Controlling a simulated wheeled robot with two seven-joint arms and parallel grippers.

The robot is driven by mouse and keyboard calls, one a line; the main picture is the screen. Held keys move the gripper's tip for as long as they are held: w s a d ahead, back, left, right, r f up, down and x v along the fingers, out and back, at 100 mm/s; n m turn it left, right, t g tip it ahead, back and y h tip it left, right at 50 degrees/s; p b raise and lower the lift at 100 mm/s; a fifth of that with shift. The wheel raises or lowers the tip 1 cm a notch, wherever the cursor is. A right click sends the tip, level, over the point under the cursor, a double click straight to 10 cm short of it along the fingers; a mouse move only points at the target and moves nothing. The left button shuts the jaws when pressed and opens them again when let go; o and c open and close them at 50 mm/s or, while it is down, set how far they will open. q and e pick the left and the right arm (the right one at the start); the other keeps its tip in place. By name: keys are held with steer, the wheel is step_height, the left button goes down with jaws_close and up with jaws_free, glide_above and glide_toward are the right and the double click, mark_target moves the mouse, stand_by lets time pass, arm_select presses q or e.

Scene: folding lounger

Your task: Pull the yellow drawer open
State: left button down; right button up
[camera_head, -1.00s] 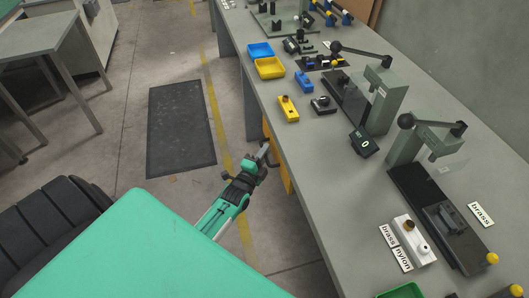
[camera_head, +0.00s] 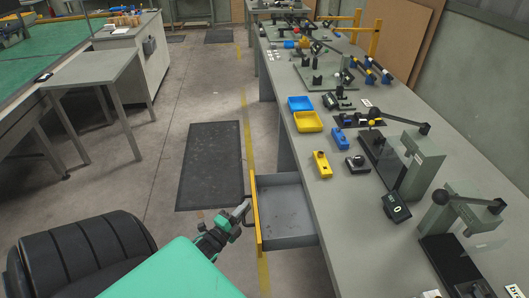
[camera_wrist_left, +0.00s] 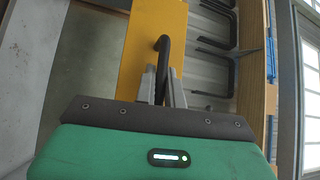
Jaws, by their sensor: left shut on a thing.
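The yellow drawer (camera_head: 256,211) sticks out from under the left side of the long grey workbench, and its grey inside shows empty in the head view. Its yellow front (camera_wrist_left: 149,35) also shows in the left wrist view, with a dark bar handle (camera_wrist_left: 163,62) on it. My left gripper (camera_head: 243,210) is at the drawer front, and in the left wrist view its fingers (camera_wrist_left: 162,84) are shut on the handle. My right gripper is not in view.
The workbench (camera_head: 325,220) carries blue and yellow trays, small blocks and lever presses. A dark mat (camera_head: 209,165) lies on the floor left of the drawer. A small grey table (camera_head: 100,73) stands further left, with open floor between.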

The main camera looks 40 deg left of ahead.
arm_select(q)
steer(key=s+a, duration=0.2)
steer(key=s, duration=0.1)
steer(key=shift+a, duration=0.2)
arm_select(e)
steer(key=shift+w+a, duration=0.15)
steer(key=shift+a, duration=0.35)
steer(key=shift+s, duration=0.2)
